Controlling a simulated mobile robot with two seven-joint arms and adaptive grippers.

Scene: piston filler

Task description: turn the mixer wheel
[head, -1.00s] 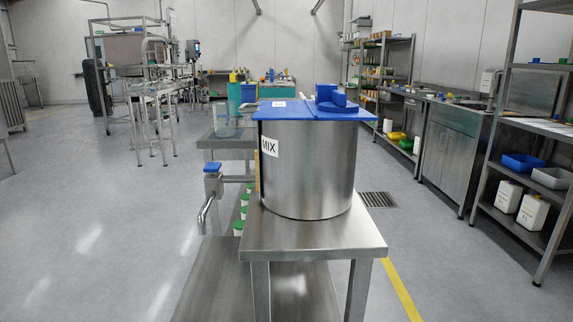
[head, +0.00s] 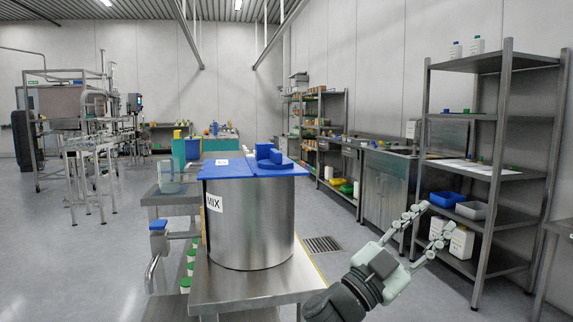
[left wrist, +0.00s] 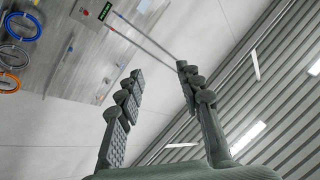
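A steel tank (head: 250,222) marked MIX stands on a steel table, with a flat blue lid (head: 232,170) on top. A raised blue wheel-like part (head: 270,156) sits on the lid's right side; I cannot tell for sure that it is the mixer wheel. My left gripper (head: 435,217) is to the right of the tank, well apart from it, with its fingers pointing up and right. Its two fingers are spread and empty; they also show apart in the left wrist view (left wrist: 160,70). The wheel does not show in that view. My right gripper is not in view.
A tall shelf rack (head: 495,170) stands at the right, behind my left gripper. Floor is open at the left and between tank and rack.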

